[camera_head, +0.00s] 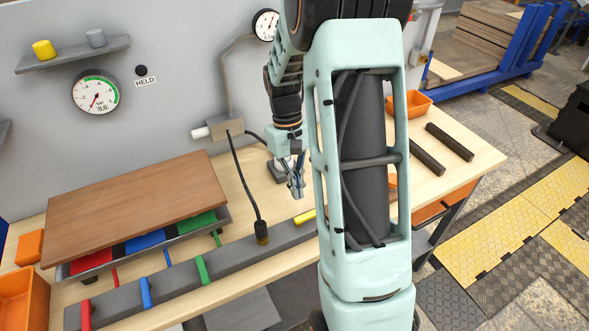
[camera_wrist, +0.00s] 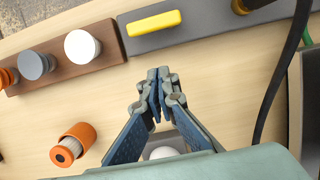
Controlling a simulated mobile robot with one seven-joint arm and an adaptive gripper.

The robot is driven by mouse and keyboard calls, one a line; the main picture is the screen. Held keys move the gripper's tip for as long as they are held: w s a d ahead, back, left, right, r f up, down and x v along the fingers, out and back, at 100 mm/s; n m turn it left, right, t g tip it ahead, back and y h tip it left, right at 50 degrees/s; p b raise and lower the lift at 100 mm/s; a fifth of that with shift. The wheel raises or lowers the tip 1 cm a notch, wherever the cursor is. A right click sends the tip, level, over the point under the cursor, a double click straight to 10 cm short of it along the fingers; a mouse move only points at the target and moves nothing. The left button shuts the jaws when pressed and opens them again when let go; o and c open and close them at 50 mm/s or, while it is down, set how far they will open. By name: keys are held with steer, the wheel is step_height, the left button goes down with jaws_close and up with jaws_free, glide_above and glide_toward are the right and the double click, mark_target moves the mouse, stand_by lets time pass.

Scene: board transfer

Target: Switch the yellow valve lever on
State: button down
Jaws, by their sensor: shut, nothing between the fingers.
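The yellow valve lever (camera_head: 305,216) shows on the long grey bar (camera_head: 180,277), partly hidden behind my arm in the head view. In the wrist view the yellow lever (camera_wrist: 154,23) lies roughly along the bar's length, near its end. My gripper (camera_head: 299,194) is shut and empty above the table, behind the bar. In the wrist view the closed fingertips (camera_wrist: 158,73) point toward the lever, with a visible gap between them.
Red (camera_head: 86,314), blue (camera_head: 146,292) and green (camera_head: 202,268) levers cross the same bar. A black cable with a plug (camera_head: 261,232) stands on it. A brown strip with knobs (camera_wrist: 65,60) adjoins the bar's end. An orange cylinder (camera_wrist: 75,143) lies nearby. A wooden board (camera_head: 140,205) rests at left.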

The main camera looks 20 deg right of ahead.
mark_target(307, 217)
steer(key=s, duration=0.3)
steer(key=shift+s+r, duration=0.1)
steer(key=shift+s, duration=0.05)
steer(key=shift+s+p, duration=0.3)
